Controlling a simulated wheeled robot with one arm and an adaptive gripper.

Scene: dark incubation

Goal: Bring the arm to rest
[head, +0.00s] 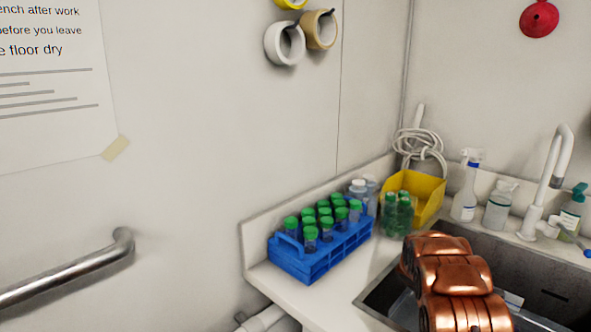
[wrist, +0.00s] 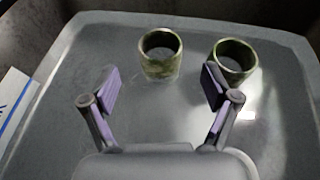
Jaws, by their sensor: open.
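My gripper (wrist: 160,88) is open and empty in the wrist view, its two purple-grey fingers spread wide. Beyond the fingertips, two short green cylinders, open at the top, stand apart on a grey surface with a raised rim (wrist: 285,38): a left one (wrist: 160,68) and a right one (wrist: 233,74). The right finger overlaps the view of the right cylinder; I cannot tell how near it is. In the head view my copper-coloured arm reaches over the sink (head: 376,293) at the lower right, and my gripper is out of sight there.
A blue rack (head: 305,265) of green-capped tubes stands on the white counter left of the sink. Green-capped bottles (head: 397,215), a yellow bin (head: 428,200), a spray bottle (head: 465,195) and a white tap (head: 553,175) stand behind. A metal rail (head: 70,275) runs along the left wall.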

